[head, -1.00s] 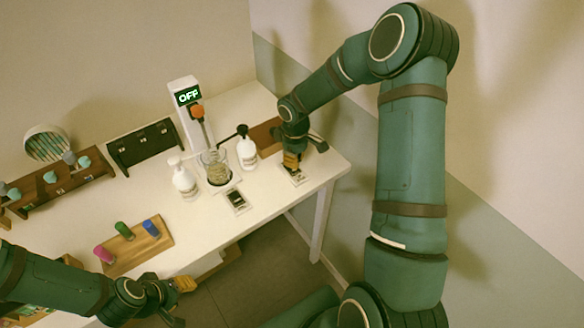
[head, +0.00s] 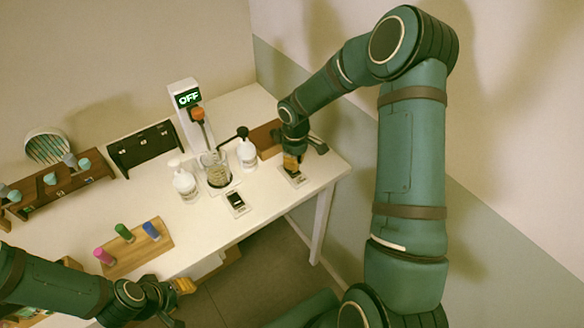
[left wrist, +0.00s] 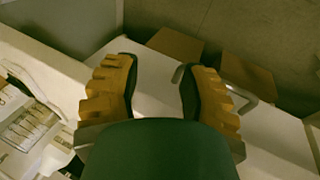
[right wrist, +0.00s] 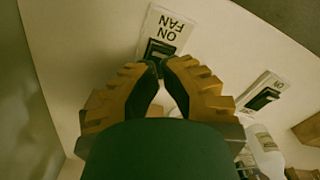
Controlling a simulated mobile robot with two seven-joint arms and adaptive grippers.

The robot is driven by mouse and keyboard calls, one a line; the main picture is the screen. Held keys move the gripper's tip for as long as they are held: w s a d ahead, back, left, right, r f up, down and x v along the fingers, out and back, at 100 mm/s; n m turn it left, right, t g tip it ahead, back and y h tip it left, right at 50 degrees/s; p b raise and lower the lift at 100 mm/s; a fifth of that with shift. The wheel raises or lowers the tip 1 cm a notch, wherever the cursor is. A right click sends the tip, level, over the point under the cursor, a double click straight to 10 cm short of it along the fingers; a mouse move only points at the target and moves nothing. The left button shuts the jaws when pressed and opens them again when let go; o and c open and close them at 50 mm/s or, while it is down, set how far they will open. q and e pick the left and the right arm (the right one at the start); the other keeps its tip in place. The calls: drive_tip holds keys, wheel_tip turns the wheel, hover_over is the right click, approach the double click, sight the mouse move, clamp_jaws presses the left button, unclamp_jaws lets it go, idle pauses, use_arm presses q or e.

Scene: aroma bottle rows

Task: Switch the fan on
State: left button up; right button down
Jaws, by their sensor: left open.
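The fan switch is a dark rocker on a white plate (head: 299,182) at the right end of the table. In the right wrist view its plate (right wrist: 170,24) reads FAN ON, upside down. My right gripper (head: 291,168) points down over this plate, with its fingertips together at the rocker's edge; contact cannot be told. The fingers hide part of the rocker. A round slatted grille (head: 47,147), perhaps the fan, is at the far left wall. My left gripper (head: 188,300) is open and empty at the table's front edge; its spread fingers show in the left wrist view (left wrist: 158,75).
A second switch plate (head: 237,211) lies left of the fan switch. Behind it stand a glass beaker (head: 218,173), two white bottles and a stand whose display (head: 188,98) reads OFF. A wooden rack (head: 140,255) with coloured caps is at front left.

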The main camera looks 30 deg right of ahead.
drive_tip(key=shift+f+b, duration=1.45)
drive_tip(key=shift+f, duration=0.45)
idle(1.2)
drive_tip(key=shift+r+p, duration=0.55)
drive_tip(key=shift+r, duration=0.2)
drive_tip(key=shift+r+p, duration=1.8)
drive_tip(key=shift+r, duration=1.05)
drive_tip(key=shift+f, duration=0.1)
